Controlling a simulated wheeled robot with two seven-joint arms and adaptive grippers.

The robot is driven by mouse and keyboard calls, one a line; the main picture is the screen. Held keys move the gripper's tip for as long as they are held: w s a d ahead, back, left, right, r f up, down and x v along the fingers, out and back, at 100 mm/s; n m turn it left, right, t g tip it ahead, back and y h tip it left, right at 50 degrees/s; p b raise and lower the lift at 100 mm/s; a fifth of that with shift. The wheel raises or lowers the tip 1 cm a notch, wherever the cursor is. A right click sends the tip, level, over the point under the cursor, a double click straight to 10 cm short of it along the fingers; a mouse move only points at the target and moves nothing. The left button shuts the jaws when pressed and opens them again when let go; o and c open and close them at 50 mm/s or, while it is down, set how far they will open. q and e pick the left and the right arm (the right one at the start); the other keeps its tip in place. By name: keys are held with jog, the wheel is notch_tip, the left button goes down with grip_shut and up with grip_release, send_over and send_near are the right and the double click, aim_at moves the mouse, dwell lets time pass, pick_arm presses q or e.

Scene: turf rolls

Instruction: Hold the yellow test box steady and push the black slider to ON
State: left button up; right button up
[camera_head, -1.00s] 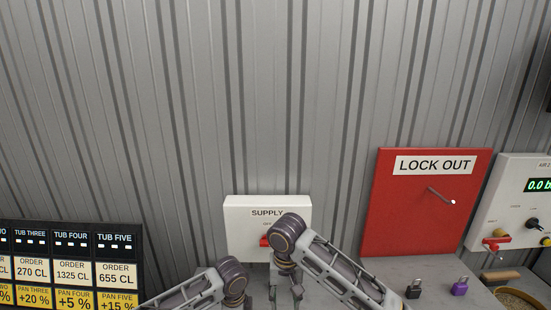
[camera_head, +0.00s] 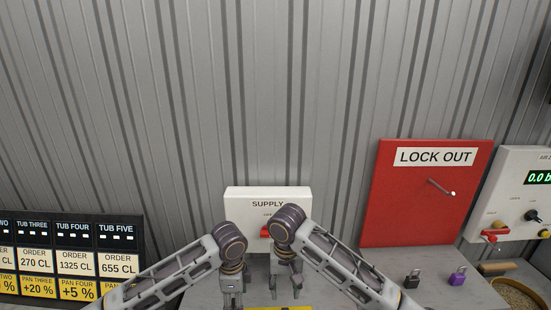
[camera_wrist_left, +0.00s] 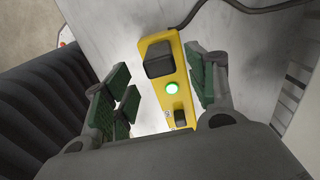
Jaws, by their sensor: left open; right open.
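The yellow test box (camera_wrist_left: 165,84) lies between the fingers of my open left gripper (camera_head: 233,296) in the left wrist view, with gaps on both sides. In the head view only a yellow strip (camera_head: 282,308) of the box shows at the bottom edge. My right gripper (camera_head: 287,287) is open and empty, pointing down beside the left one.
A white SUPPLY box (camera_head: 268,194) with a red handle stands behind my arms. A red LOCK OUT board (camera_head: 424,196) is at right, with a black padlock (camera_head: 412,280) and a purple padlock (camera_head: 457,278) before it. A dark cable (camera_wrist_left: 200,12) runs from the test box.

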pick_arm(q)
jog(key=shift+s+r, duration=0.1)
jog(key=shift+r, duration=1.8)
